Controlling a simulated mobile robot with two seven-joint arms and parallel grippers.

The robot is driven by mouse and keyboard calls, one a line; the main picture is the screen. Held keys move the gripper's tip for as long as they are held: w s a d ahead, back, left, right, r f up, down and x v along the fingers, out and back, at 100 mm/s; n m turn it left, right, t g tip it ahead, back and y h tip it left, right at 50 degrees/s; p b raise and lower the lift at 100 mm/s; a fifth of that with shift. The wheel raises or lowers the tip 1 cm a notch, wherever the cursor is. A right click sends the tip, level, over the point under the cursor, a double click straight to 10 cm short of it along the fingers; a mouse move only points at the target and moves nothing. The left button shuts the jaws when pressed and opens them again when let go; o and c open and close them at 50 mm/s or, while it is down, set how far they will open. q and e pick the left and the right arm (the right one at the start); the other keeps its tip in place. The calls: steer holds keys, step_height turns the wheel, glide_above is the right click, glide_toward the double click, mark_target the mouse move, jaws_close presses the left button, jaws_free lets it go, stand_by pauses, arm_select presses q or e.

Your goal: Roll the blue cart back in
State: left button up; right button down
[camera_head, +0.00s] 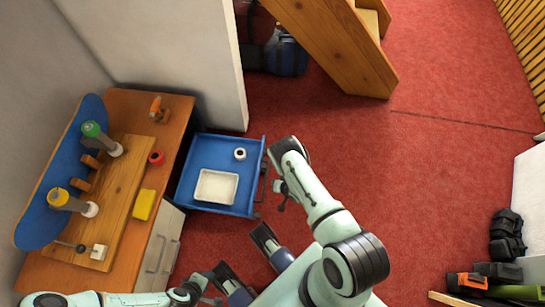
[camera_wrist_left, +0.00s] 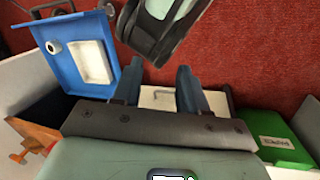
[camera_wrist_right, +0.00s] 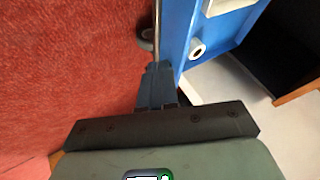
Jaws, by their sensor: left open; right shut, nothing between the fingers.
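The blue cart (camera_head: 248,178) stands pulled out from under the right side of the wooden bench, over red carpet. Its dark handle bar (camera_head: 263,183) is on its right side, and the bar (camera_wrist_right: 157,25) also shows in the right wrist view. My right gripper (camera_head: 280,192) is shut and empty, its fingertips (camera_wrist_right: 157,68) at the bar; I cannot tell whether they touch it. My left gripper (camera_head: 212,285) is open and empty, low in the head view near the white cabinet. In the left wrist view its fingers (camera_wrist_left: 158,85) are apart, with the cart (camera_wrist_left: 70,65) beyond at upper left.
The cart carries a white tray (camera_head: 216,187) and a white roll (camera_head: 240,154). A white wall panel (camera_head: 232,85) stands just behind the cart. The bench (camera_head: 178,110) holds tools and a blue skateboard deck (camera_head: 50,195).

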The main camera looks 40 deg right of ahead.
steer(key=w+f+b, duration=0.1)
steer(key=w, duration=0.1)
steer(key=w+a+f+b, duration=0.1)
steer(key=w+f, duration=0.1)
steer(key=w+a+f+b, duration=0.1)
steer(key=w+f, duration=0.1)
steer(key=shift+w+f, duration=0.2)
steer(key=shift+f, duration=0.05)
arm_select(q)
steer(key=w+a+f+t, duration=0.1)
steer(key=w+a+f, duration=0.1)
steer(key=w+f, duration=0.2)
steer(key=shift+w+a+t+y, duration=0.35)
steer(key=shift+w+t+y, duration=0.05)
steer(key=shift+w, duration=0.35)
arm_select(e)
steer(key=shift+w+a, duration=0.25)
steer(key=shift+w, duration=0.15)
